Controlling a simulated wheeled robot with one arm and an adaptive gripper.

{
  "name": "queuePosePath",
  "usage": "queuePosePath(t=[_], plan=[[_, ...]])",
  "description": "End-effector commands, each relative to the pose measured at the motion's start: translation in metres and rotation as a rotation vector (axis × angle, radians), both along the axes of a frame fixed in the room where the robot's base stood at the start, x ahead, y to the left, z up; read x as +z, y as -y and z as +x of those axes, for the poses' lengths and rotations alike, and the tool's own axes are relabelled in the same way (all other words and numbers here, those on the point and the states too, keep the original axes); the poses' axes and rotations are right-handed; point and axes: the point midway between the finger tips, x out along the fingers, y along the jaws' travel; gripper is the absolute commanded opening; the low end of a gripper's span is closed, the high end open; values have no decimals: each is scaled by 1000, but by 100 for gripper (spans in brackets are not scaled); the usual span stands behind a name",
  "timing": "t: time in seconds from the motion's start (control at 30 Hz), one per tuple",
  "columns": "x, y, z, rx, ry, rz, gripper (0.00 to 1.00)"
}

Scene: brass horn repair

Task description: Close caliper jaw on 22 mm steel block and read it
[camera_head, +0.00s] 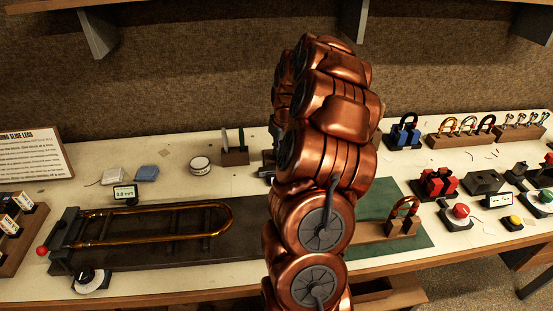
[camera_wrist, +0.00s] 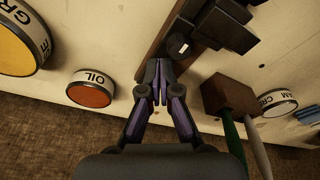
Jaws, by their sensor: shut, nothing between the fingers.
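In the wrist view, my gripper (camera_wrist: 159,96) is shut and empty, its fingertips together. Its tips show over the edge of a brown bar (camera_wrist: 160,35) bearing dark blocky parts and a small white patch (camera_wrist: 180,47). This looks like the caliper stand; I cannot tell whether the tips touch it. I cannot make out its jaw or the steel block. In the head view, my copper arm hides the gripper and most of that spot; only a dark part (camera_head: 267,172) shows left of the arm.
A pen holder (camera_head: 235,157) stands close by, also in the wrist view (camera_wrist: 228,95), near a cream tin (camera_wrist: 277,103) and an oil tin (camera_wrist: 90,92). A dark bed (camera_head: 150,250) with a brass slide lies at left. Red blocks (camera_head: 438,184) and coloured buttons stand at right.

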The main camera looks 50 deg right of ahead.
Motion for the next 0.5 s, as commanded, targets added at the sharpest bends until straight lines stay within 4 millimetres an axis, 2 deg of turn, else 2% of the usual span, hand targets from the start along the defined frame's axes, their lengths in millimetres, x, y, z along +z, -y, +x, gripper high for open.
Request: queuePosePath(t=[0.27, 0.5], plan=[[2, 2, 2, 0, 1, -1, 0], [16, 3, 3, 0, 3, -4, 0]])
